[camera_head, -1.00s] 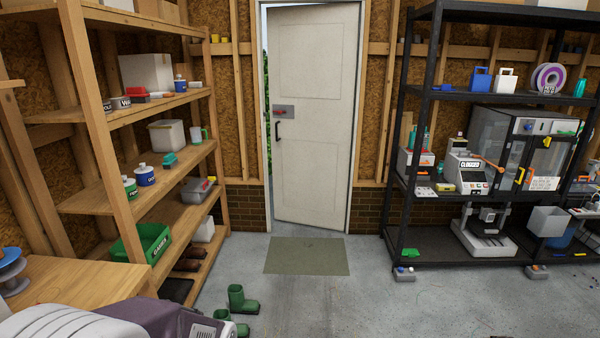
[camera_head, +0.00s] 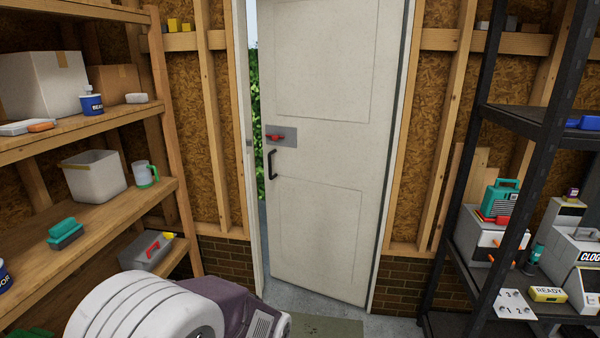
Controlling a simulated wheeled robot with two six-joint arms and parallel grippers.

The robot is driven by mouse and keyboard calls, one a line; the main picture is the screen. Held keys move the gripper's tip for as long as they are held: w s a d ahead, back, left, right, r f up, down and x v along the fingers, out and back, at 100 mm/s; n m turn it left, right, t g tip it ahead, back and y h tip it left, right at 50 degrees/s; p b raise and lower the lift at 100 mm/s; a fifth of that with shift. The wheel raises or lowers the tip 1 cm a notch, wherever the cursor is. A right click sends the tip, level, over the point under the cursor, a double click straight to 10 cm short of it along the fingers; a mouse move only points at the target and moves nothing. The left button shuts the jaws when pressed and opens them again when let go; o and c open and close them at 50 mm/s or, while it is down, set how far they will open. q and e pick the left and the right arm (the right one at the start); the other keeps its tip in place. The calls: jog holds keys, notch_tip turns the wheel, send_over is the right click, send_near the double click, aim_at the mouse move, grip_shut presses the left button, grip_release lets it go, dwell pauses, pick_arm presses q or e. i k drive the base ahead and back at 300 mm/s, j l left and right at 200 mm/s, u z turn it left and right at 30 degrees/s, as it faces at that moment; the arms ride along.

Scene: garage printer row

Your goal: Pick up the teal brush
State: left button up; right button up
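The teal brush (camera_head: 66,232) lies on the middle board of the wooden shelf (camera_head: 110,215) at the left. Neither my left nor my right gripper shows in the head view. A white and purple part of my own body covers the bottom left of the picture.
A white bin (camera_head: 98,184) and a green-handled mug (camera_head: 142,173) stand behind the brush. A grey toolbox (camera_head: 143,252) is on the board below. The door (camera_head: 322,150) stands slightly ajar. A black rack (camera_head: 505,200) is at the right.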

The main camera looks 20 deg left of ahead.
aim_at(66, 231)
jog(key=i+j+u, duration=0.2)
jog(key=i+u, duration=0.25)
jog(key=i+j+u, duration=0.1)
jog(key=i+u, duration=0.75)
jog(key=i+l+u, duration=0.2)
jog(key=u, duration=0.25)
jog(key=i+l+u, duration=0.45)
jog(key=k+j, duration=0.05)
jog(key=j, duration=0.05)
